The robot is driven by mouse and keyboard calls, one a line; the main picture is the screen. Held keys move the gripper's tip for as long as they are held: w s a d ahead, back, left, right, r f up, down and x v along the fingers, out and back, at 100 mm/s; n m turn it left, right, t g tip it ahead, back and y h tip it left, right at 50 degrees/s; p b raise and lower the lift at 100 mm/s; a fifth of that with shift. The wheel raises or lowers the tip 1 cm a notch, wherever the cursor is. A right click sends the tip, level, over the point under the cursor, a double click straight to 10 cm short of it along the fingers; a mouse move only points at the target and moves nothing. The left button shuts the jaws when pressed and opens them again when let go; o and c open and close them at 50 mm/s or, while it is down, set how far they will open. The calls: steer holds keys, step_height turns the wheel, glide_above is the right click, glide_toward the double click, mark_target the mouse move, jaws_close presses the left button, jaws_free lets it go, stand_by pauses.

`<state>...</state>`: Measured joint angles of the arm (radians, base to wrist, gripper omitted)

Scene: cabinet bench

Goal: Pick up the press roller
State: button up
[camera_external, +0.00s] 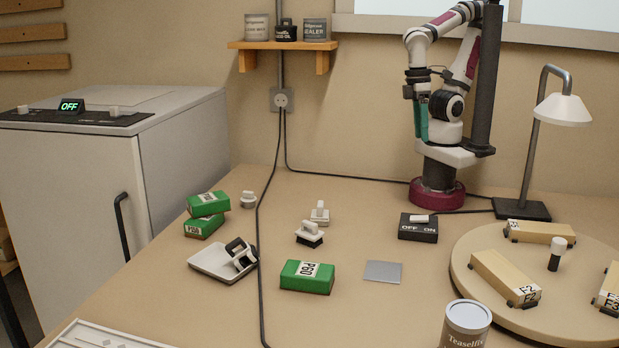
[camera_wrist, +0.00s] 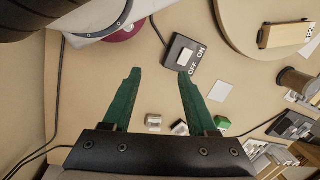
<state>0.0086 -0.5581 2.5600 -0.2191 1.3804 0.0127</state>
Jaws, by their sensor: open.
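I cannot tell for sure which piece is the press roller. Two small handled tools stand mid-bench: a pale one (camera_external: 320,213) and, just in front, a white-handled one with a dark base (camera_external: 309,236). They also show in the wrist view as a small white piece (camera_wrist: 154,120) and another beside it (camera_wrist: 180,128). A black-and-white handled piece (camera_external: 240,252) sits in a white tray (camera_external: 212,263) to the left. My gripper (camera_external: 420,120) is raised above its base at the back, far from them; in the wrist view its green fingers (camera_wrist: 158,77) are apart and empty.
An OFF/ON switch box (camera_external: 417,228), a grey plate (camera_external: 383,272) and a green P60 box (camera_external: 307,277) lie around the tools. A turntable with wooden blocks (camera_external: 465,262), a lamp (camera_external: 562,110) and a can (camera_external: 466,325) occupy the right. A cable (camera_external: 260,235) crosses the bench.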

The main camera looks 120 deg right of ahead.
steer(key=n+t+h, duration=0.3)
steer(key=t+h, duration=0.2)
steer(key=t, duration=0.8)
glide_above(239, 251)
steer(key=s+a, duration=0.3)
steer(key=s, duration=1.2)
step_height(239, 251, down, 14)
steer(key=x, duration=1)
steer(key=shift+w+r, duration=0.35)
steer(key=x, duration=0.5)
steer(key=shift+w+d+r, duration=0.2)
steer(key=shift+w+r, duration=0.1)
steer(key=shift+w, duration=0.1)
jaws_close()
